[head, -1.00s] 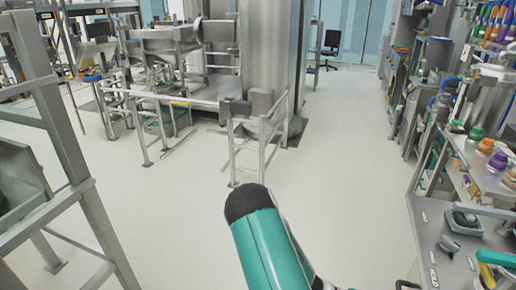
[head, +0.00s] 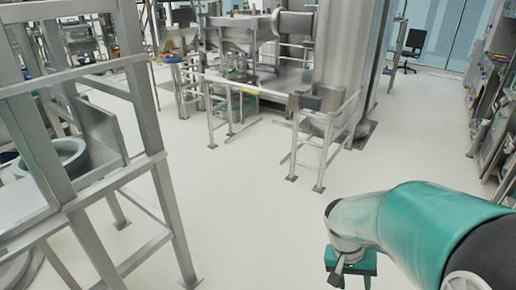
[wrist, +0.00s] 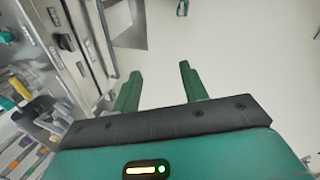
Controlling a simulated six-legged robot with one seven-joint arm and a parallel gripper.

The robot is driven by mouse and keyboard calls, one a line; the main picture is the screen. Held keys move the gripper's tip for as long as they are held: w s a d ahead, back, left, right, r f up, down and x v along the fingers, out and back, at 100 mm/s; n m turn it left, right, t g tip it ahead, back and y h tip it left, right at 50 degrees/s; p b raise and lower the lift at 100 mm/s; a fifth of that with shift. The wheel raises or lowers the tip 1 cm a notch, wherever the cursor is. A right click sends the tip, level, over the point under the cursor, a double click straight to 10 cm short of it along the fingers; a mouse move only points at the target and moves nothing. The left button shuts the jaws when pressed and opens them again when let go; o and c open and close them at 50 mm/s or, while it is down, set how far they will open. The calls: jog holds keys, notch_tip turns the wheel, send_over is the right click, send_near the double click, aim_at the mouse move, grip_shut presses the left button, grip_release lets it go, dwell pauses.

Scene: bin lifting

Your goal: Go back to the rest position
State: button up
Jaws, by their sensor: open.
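My green arm comes in from the right edge of the head view and bends down to my gripper (head: 350,266), which hangs over the pale floor low in that view. In the wrist view my gripper (wrist: 158,82) shows two green fingers standing well apart. Nothing is between them, and bare floor lies beyond. No bin is held. The fingertips are hard to make out in the head view.
A grey metal frame (head: 150,110) stands close on the left, with a round metal vessel (head: 55,158) behind it. A low railing (head: 322,140) and a large steel column (head: 343,70) stand ahead. Shelves (head: 492,110) line the right. The middle floor is clear.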

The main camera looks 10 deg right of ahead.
jog(key=s+a+r+n+t+y, duration=0.1)
jog(key=s+a+r+n+t, duration=0.1)
jog(key=a+r, duration=0.4)
jog(key=s+a+r+n+t+y, duration=0.1)
jog(key=a+r+t, duration=0.4)
jog(key=r, duration=0.5)
jog(key=a+n+y, duration=0.1)
jog(key=n, duration=0.1)
jog(key=shift+s+r+n+t, duration=0.15)
jog(key=shift+s+n+t, duration=0.15)
jog(key=shift+s, duration=0.1)
jog(key=shift+c, duration=0.8)
jog(key=shift+d, duration=0.2)
